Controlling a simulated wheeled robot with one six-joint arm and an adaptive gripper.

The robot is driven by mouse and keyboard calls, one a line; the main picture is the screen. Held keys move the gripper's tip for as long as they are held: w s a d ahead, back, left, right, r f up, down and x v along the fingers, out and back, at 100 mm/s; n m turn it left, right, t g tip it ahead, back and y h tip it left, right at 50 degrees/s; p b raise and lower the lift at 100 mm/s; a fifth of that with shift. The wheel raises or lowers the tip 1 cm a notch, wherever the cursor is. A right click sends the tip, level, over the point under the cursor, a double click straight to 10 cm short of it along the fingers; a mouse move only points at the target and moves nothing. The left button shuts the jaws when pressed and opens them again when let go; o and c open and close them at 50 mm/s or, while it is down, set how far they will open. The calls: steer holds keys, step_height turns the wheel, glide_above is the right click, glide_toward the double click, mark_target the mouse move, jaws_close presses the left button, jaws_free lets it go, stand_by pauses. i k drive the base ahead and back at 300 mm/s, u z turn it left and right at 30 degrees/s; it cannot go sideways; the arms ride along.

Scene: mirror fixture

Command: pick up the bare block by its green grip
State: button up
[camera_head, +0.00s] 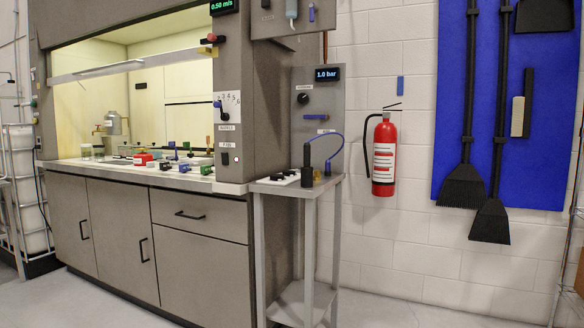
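On the front of the fume hood's worktop (120,168) stands a group of small coloured pieces. A green piece (206,170) sits near the right front edge. Another small green piece (152,165) is further left, beside a red and white piece (141,159). A dark piece (166,167) and blue pieces (187,147) stand between and behind them. They are too small here to tell which one is the bare block or which green part is its grip. My gripper is not in view.
The hood's sash (125,66) is raised above the worktop. A narrow side table (300,187) with a black cylinder and blue tube stands right of the hood. A red fire extinguisher (384,155) hangs on the wall. Open floor (400,312) lies in front at right.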

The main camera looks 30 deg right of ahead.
mark_target(206, 169)
steer(key=z, duration=0.25)
steer(key=i, duration=0.65)
steer(key=u, duration=0.35)
steer(key=i, duration=1.45)
steer(key=z, duration=0.75)
